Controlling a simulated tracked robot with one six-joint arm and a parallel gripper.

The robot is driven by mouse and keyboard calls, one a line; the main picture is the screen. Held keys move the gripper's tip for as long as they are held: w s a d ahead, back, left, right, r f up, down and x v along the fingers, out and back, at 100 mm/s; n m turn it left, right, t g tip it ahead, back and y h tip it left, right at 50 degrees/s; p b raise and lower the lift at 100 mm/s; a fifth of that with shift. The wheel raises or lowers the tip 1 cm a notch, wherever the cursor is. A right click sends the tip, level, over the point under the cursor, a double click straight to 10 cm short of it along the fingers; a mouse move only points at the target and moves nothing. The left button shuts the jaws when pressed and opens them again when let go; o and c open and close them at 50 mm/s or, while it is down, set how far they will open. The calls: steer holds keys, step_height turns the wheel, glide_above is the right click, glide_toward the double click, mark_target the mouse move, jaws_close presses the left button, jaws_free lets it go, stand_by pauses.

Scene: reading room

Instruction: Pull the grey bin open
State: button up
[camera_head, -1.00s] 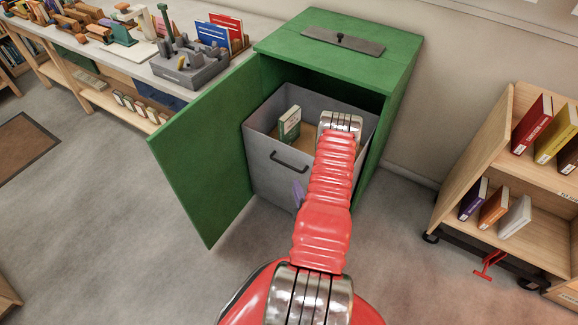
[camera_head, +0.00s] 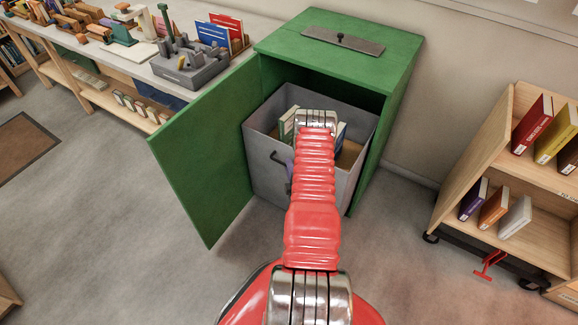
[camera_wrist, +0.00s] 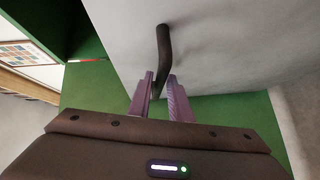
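The grey bin (camera_head: 262,170) sits inside the green cabinet (camera_head: 352,60), whose door stands wide open to the left. Its dark bar handle (camera_head: 277,157) is on the bin's front face, partly hidden by my arm in the head view. In the wrist view the handle (camera_wrist: 164,48) stands out from the grey face, and its near end reaches between the purple fingertips of my gripper (camera_wrist: 161,84). The fingers are apart, with the bar between them; I cannot tell whether either touches it. In the head view my gripper is mostly hidden behind my arm.
Books (camera_head: 287,124) stand in the bin. The open green door (camera_head: 203,150) is close on the left. A wooden book cart (camera_head: 480,170) stands at the right, and a long table (camera_head: 150,70) at the back left. The floor in front is clear.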

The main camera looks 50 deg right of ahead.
steer(key=shift+w+d, duration=0.3)
steer(key=shift+w, duration=0.1)
steer(key=shift+f, duration=0.1)
jaws_close()
